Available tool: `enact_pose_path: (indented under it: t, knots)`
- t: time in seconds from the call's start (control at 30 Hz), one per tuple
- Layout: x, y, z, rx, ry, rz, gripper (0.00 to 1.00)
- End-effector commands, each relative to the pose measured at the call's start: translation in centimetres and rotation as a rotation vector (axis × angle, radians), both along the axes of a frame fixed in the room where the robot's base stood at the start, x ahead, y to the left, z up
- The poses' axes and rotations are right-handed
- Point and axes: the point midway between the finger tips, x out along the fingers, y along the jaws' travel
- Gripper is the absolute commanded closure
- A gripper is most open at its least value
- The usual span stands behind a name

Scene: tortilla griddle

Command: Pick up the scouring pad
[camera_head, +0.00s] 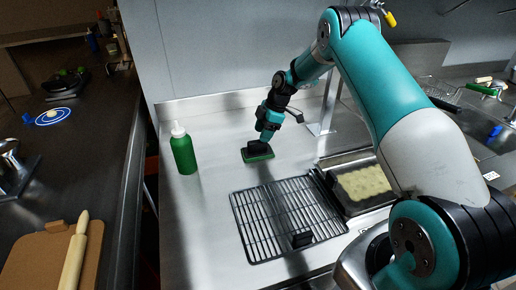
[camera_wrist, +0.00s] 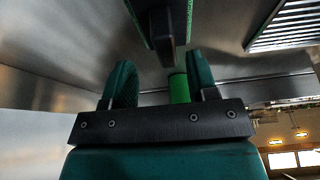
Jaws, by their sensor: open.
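The scouring pad (camera_head: 258,155) is a dark block with a green lower edge, lying on the steel counter behind the wire rack. My gripper (camera_head: 264,138) points down just above it, and its tips overlap the pad's top in the head view. In the wrist view the two fingers (camera_wrist: 160,78) stand apart with a gap between them. The pad's dark raised part (camera_wrist: 168,28) shows beyond the fingertips at the top of that view. Whether the fingers touch the pad cannot be told.
A green bottle (camera_head: 183,152) with a white cap stands left of the pad; it also shows in the wrist view (camera_wrist: 179,88). A wire rack (camera_head: 270,220) lies in front, and a tray (camera_head: 335,198) with pale food sits right. Counter around the pad is clear.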

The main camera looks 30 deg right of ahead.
Motion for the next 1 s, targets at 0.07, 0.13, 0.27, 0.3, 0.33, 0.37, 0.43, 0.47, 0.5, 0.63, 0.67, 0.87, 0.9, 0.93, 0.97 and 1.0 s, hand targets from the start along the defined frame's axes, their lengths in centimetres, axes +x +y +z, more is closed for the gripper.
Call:
enact_pose_path:
  t: [0.07, 0.13, 0.27, 0.3, 0.33, 0.37, 0.43, 0.47, 0.5, 0.63, 0.67, 0.87, 0.9, 0.93, 0.97, 1.0]
  knots:
    - [-0.2, 0.7, -0.6, 0.002, 0.007, 0.002, 0.47]
    - [-0.4, 1.4, -1.5, 0.003, 0.006, 0.003, 0.47]
    - [-0.2, 2.0, -3.4, 0.001, 0.004, 0.001, 0.47]
    - [-0.1, 2.1, -3.7, 0.000, 0.003, 0.000, 0.47]
    - [-0.1, 2.1, -3.9, 0.001, 0.003, 0.000, 0.47]
    - [-0.1, 2.2, -4.0, 0.001, 0.003, 0.000, 0.47]
    - [-0.1, 2.2, -4.2, 0.001, 0.002, 0.000, 0.47]
    - [-0.1, 2.2, -4.2, 0.001, 0.002, 0.000, 0.47]
    - [-0.1, 2.2, -4.2, 0.001, 0.002, 0.000, 0.47]
    - [-0.1, 2.2, -4.2, 0.001, 0.002, 0.000, 0.58]
    - [-0.1, 2.2, -4.2, 0.001, 0.002, 0.000, 0.65]
    - [-0.1, 2.2, -4.2, 0.001, 0.002, 0.000, 1.00]
    - [-0.1, 2.2, -4.1, 0.001, 0.002, 0.000, 1.00]
    - [-0.1, 2.2, -4.1, 0.001, 0.002, 0.000, 1.00]
    - [-0.1, 2.2, -4.1, 0.001, 0.002, 0.000, 1.00]
    - [-0.1, 2.2, -4.1, 0.001, 0.002, 0.000, 1.00]
